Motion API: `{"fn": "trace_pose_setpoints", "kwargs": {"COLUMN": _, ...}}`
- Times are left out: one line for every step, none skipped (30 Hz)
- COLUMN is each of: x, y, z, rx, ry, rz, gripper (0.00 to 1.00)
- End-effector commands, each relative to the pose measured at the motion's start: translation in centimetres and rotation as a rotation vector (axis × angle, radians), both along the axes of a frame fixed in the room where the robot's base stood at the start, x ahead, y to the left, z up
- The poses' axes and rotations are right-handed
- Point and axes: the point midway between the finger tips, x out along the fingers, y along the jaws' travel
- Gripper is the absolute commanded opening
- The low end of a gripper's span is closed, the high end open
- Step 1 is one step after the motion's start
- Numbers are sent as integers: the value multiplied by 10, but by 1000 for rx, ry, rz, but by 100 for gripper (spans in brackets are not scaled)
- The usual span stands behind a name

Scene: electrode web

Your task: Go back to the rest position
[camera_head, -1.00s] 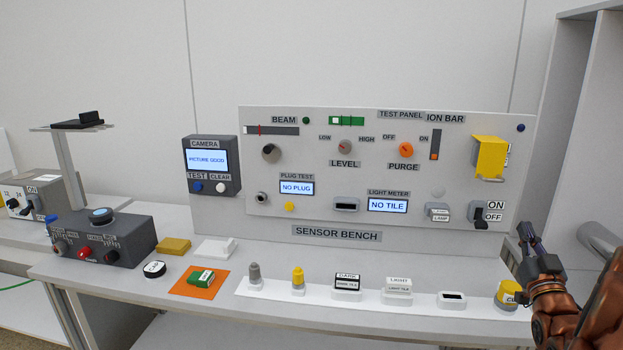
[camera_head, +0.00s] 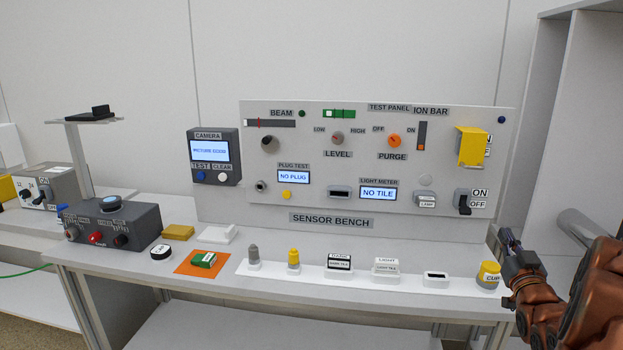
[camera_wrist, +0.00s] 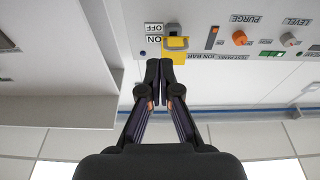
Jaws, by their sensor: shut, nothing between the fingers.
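My gripper (camera_head: 508,238) is at the right of the head view, near the right end of the sensor bench (camera_head: 215,275). Its fingers are together and empty. It is in the air just right of the grey and yellow cup (camera_head: 488,274), apart from it as far as I can tell. In the wrist view my gripper (camera_wrist: 159,80) shows shut, with the test panel upside down beyond it. The yellow cover (camera_wrist: 178,48) and the ON/OFF switch are just past the fingertips in that view.
The test panel (camera_head: 330,218) stands behind the bench, with a yellow cover (camera_head: 471,147) and a switch (camera_head: 463,203) at its right. Plugs and tiles stand on a white strip (camera_head: 313,275). A grey shelf (camera_head: 580,120) rises at the right. A dark control box (camera_head: 110,225) is at left.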

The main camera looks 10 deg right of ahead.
Motion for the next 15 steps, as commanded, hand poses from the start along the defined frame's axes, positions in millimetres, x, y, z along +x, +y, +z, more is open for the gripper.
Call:
{"fn": "trace_pose_setpoints", "kwargs": {"x": 5, "y": 4, "z": -6, "rx": 6, "ry": 27, "rz": 1, "gripper": 0}}
{"fn": "trace_pose_setpoints", "kwargs": {"x": 7, "y": 6, "z": -10, "rx": 12, "ry": 45, "rz": -1, "gripper": 0}}
{"fn": "trace_pose_setpoints", "kwargs": {"x": 11, "y": 10, "z": -14, "rx": 18, "ry": 71, "rz": -3, "gripper": 0}}
{"fn": "trace_pose_setpoints", "kwargs": {"x": 13, "y": 12, "z": -19, "rx": 24, "ry": 93, "rz": -4, "gripper": 0}}
{"fn": "trace_pose_setpoints", "kwargs": {"x": 16, "y": 16, "z": -24, "rx": 31, "ry": 118, "rz": -5, "gripper": 0}}
{"fn": "trace_pose_setpoints", "kwargs": {"x": 19, "y": 21, "z": -30, "rx": 39, "ry": 151, "rz": -8, "gripper": 0}}
{"fn": "trace_pose_setpoints", "kwargs": {"x": 22, "y": 25, "z": -37, "rx": 48, "ry": 183, "rz": -10, "gripper": 0}}
{"fn": "trace_pose_setpoints", "kwargs": {"x": 25, "y": 30, "z": -43, "rx": 55, "ry": 213, "rz": -11, "gripper": 0}}
{"fn": "trace_pose_setpoints", "kwargs": {"x": 28, "y": 36, "z": -52, "rx": 69, "ry": 260, "rz": -14, "gripper": 0}}
{"fn": "trace_pose_setpoints", "kwargs": {"x": 29, "y": 41, "z": -59, "rx": 79, "ry": 293, "rz": -16, "gripper": 0}}
{"fn": "trace_pose_setpoints", "kwargs": {"x": 31, "y": 46, "z": -66, "rx": 88, "ry": 327, "rz": -18, "gripper": 0}}
{"fn": "trace_pose_setpoints", "kwargs": {"x": 32, "y": 53, "z": -75, "rx": 100, "ry": 372, "rz": -21, "gripper": 0}}
{"fn": "trace_pose_setpoints", "kwargs": {"x": 32, "y": 59, "z": -80, "rx": 108, "ry": 402, "rz": -23, "gripper": 0}}
{"fn": "trace_pose_setpoints", "kwargs": {"x": 32, "y": 65, "z": -87, "rx": 119, "ry": 437, "rz": -25, "gripper": 0}}
{"fn": "trace_pose_setpoints", "kwargs": {"x": 31, "y": 73, "z": -96, "rx": 132, "ry": 479, "rz": -26, "gripper": 0}}
